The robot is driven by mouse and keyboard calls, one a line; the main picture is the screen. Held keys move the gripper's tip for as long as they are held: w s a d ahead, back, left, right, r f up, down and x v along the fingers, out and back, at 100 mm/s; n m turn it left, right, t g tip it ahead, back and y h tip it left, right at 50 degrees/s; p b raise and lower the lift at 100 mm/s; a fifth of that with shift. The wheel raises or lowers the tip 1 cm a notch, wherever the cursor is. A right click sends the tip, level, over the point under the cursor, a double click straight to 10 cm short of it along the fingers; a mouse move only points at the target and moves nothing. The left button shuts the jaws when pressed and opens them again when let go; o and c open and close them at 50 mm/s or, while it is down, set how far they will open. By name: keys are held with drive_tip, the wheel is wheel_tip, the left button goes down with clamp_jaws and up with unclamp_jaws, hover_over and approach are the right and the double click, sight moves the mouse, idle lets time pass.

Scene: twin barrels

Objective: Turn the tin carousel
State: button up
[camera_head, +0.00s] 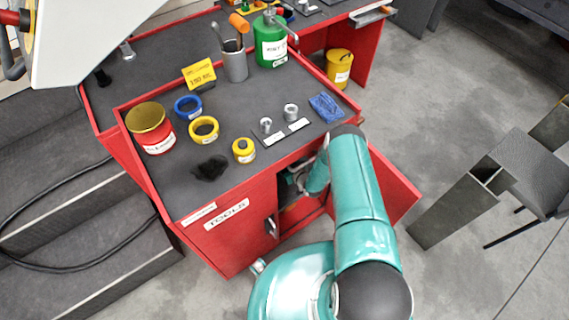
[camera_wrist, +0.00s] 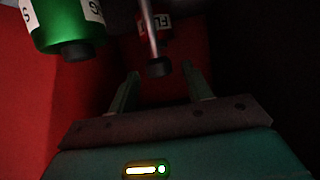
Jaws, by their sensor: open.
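My gripper (camera_wrist: 160,70) is inside the dark, red-walled cabinet, its two fingers apart with nothing clearly held. A thin grey rod with a dark knob (camera_wrist: 159,68) comes down between and just beyond the fingertips; I cannot tell whether they touch. A green tin (camera_wrist: 62,22) with a white label and dark cap is at the upper left of the wrist view. A red tin (camera_wrist: 166,22) with a partly hidden label is behind the rod. These look like parts of the tin carousel, whose whole shape is not visible. In the head view, the cabinet hides my gripper.
The red cabinet (camera_head: 246,222) has its door (camera_head: 396,192) open at the right, with my arm through the opening. Its grey top holds a red tin (camera_head: 158,143), tape rolls, nuts and a blue cloth (camera_head: 326,107).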

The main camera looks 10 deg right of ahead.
drive_tip(key=shift+w+a+f, duration=0.1)
drive_tip(key=shift+w+f, duration=0.05)
drive_tip(key=shift+w, duration=0.15)
clamp_jaws()
